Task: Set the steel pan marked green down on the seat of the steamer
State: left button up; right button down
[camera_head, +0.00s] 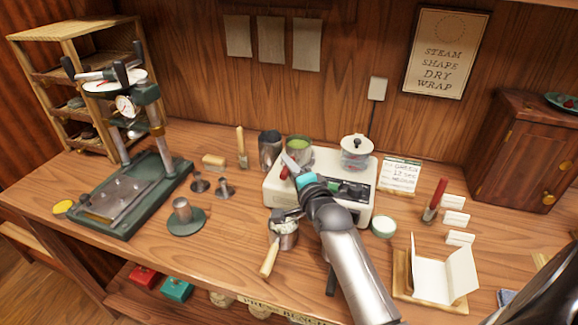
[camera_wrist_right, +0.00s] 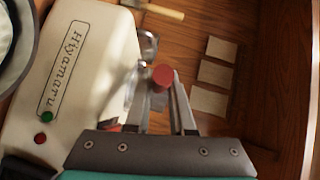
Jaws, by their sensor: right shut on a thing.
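The grip is partly hidden by the hand. In the wrist view a red round end shows between the fingers (camera_wrist_right: 162,100). I cannot tell whether the pan touches the seat. My left gripper is out of view.
A lidded pot (camera_head: 357,152) stands on the steamer's right side. A wooden-handled pan (camera_head: 284,241) with pale contents is in front. A dark canister (camera_head: 269,152) stands close at the left. A green press (camera_head: 120,195) is farther left. A small bowl (camera_head: 384,227) is at the right.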

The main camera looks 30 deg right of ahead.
jog(key=c, duration=0.7)
grip_release()
jog(key=shift+f, duration=0.2)
jog(key=p+v, duration=0.2)
jog(key=v, duration=1.3)
jog(key=shift+s, duration=0.15)
